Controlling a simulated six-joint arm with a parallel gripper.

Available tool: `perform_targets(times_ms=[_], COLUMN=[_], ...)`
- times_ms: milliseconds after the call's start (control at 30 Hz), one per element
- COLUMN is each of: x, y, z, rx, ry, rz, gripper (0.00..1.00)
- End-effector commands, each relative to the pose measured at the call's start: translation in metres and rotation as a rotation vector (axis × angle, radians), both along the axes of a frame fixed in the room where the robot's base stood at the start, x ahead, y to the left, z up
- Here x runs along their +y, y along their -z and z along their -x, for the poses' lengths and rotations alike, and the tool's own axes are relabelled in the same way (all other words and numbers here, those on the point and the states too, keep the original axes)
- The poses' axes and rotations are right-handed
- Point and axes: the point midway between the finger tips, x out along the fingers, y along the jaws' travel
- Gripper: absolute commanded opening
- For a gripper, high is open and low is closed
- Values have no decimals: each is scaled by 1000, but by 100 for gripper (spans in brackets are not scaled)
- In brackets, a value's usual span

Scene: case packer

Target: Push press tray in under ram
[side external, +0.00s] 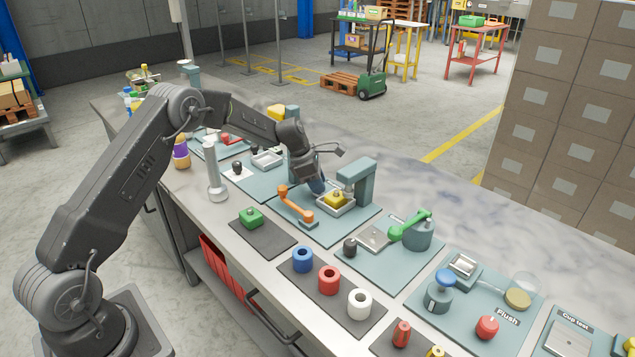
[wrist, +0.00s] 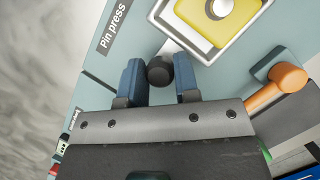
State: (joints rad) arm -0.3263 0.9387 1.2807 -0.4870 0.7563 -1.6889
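The press tray (side external: 322,209) is a pale, shallow tray with a yellow block (side external: 334,199) in it. It sits at the front of the grey-green press (side external: 365,178), and the ram's exact position over it is unclear. In the wrist view the tray's rim (wrist: 160,18) is at the top, and a dark round knob (wrist: 159,70) stands on a pale strip running from the tray. My gripper (side external: 318,186) is low beside the tray. Its two blue fingers (wrist: 160,80) stand on either side of the knob. Whether they press on it is unclear.
An orange lever (side external: 295,204) stands close to the tray and also shows in the wrist view (wrist: 276,87). A green block (side external: 251,217) lies on a dark mat nearer the bench front. A station with a green handle (side external: 410,223) is to the right.

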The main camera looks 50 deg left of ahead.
Motion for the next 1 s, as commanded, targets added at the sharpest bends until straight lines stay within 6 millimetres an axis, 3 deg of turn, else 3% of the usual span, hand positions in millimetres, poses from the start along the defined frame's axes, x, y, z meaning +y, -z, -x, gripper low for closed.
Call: perform_targets(times_ms=[267,500,800,1000], x=[0,-1,-43,-46], y=[-1,-1,-1,-1], z=[0,-1,-1,-1], rx=[-2,-2,-3,-2], ry=[-1,0,2,2], rz=[-1,-1,-1,1], gripper=[1,0,0,0])
